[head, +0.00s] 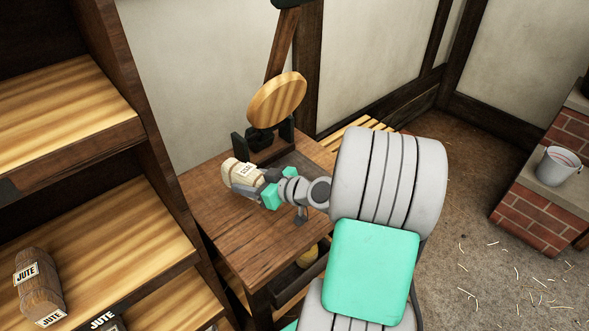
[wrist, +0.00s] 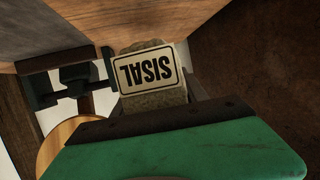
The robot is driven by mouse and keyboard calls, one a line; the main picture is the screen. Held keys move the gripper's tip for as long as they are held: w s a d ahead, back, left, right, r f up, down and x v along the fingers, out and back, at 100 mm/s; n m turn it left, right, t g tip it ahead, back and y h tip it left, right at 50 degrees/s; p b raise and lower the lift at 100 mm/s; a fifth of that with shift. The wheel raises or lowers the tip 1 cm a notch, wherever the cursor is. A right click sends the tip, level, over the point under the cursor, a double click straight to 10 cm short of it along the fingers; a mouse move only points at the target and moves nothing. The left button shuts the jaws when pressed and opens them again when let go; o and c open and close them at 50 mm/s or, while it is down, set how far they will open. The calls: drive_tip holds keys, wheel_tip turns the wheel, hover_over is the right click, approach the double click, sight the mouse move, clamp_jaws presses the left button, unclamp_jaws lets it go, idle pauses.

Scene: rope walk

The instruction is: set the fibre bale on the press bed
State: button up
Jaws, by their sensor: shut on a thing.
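The pale fibre bale (head: 237,171), with a small printed label, is in my gripper (head: 252,184), whose jaws are shut on it. In the wrist view the bale (wrist: 150,95) fills the space between the dark fingers, and its label reads SISAL, upside down. A press with a round wooden disc (head: 277,100), a dark bracket and a lever stands at the back of a wooden table (head: 225,222). The bale is over the table, left of and in front of the disc. A darker flat patch (head: 312,165) lies below the disc, partly behind my arm. I cannot tell whether the bale touches the table.
Wooden shelves (head: 70,120) stand close on the left, with a brown JUTE bale (head: 38,285) on a lower one. A brick block (head: 540,215) with a grey bucket (head: 558,166) is at right. Straw bits litter the floor. The table's front left is clear.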

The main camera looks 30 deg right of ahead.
drive_tip(key=s+d+r+m+t+h+p, duration=0.1)
drive_tip(key=s+d+r+m+h+p, duration=0.25)
drive_tip(key=d, duration=0.85)
drive_tip(key=s+d+r+n+p, duration=0.15)
drive_tip(key=s+d+r, duration=0.35)
drive_tip(key=d, duration=0.6)
drive_tip(key=shift+m, duration=0.5)
drive_tip(key=w+a+f, duration=0.1)
drive_tip(key=w+f, duration=0.2)
drive_tip(key=w+a+f+b, duration=0.1)
drive_tip(key=w+a+f, duration=0.1)
drive_tip(key=w+f, duration=0.2)
drive_tip(key=w+a+f, duration=0.2)
drive_tip(key=w+f, duration=0.1)
drive_tip(key=w, duration=0.1)
drive_tip(key=shift+a+f, duration=0.15)
drive_tip(key=shift+f, duration=0.25)
wheel_tip(320, 180, down, 3)
drive_tip(key=shift+w+b, duration=0.15)
drive_tip(key=shift+b, duration=0.4)
drive_tip(key=shift+f, duration=0.15)
drive_tip(key=shift+f, duration=0.1)
drive_tip(key=shift+f, duration=0.15)
drive_tip(key=o, duration=1.5)
